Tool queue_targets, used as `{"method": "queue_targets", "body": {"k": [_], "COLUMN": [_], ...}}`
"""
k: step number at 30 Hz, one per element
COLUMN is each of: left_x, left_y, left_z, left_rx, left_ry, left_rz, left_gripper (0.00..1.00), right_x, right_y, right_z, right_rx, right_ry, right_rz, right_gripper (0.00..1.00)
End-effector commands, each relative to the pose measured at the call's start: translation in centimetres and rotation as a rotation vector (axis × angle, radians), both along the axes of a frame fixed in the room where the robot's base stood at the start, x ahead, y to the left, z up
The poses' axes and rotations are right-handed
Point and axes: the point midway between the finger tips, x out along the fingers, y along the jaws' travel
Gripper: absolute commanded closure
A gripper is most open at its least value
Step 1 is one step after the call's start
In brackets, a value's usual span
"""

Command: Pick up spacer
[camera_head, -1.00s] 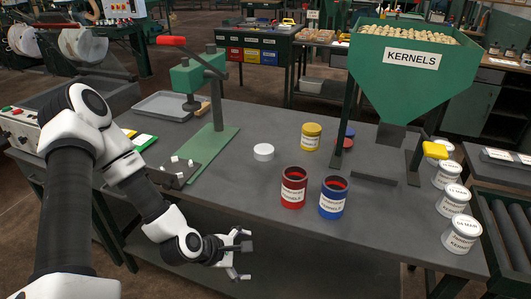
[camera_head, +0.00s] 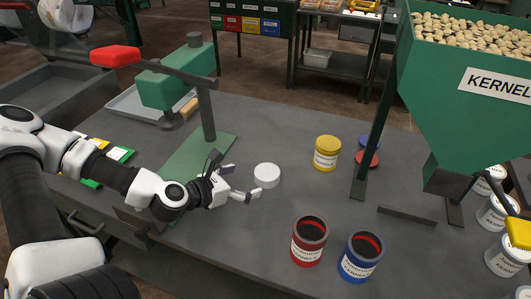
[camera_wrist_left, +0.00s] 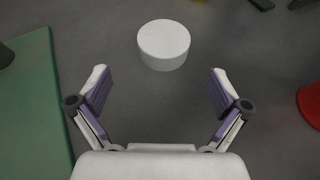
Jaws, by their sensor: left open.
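A white round puck, which I take to be the spacer (camera_head: 267,176), lies flat on the grey table, right of the green press base. It also shows in the left wrist view (camera_wrist_left: 164,45), ahead of the fingers and roughly centred between them. My left gripper (camera_head: 237,178) is open and empty, just left of the puck and pointing at it. In the left wrist view the gripper (camera_wrist_left: 158,88) has its fingers spread wider than the puck, with nothing between them. My right gripper is not in view.
A green press (camera_head: 208,110) with a red-handled lever stands behind my left gripper. A red can (camera_head: 309,241) and a blue can (camera_head: 361,256) stand open in front; a yellow can (camera_head: 327,153) stands behind. The green KERNELS hopper (camera_head: 440,110) is at right.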

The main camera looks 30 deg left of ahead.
Motion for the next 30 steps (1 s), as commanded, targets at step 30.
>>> {"method": "queue_targets", "body": {"k": [30], "left_x": [7.0], "left_y": [-2.2], "left_z": [-2.8], "left_rx": [0.0], "left_ry": [0.0], "left_rz": [-0.001], "left_gripper": [0.0], "right_x": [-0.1], "right_y": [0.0], "right_z": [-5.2], "right_rx": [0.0], "right_ry": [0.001], "right_rz": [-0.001], "right_gripper": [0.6]}}
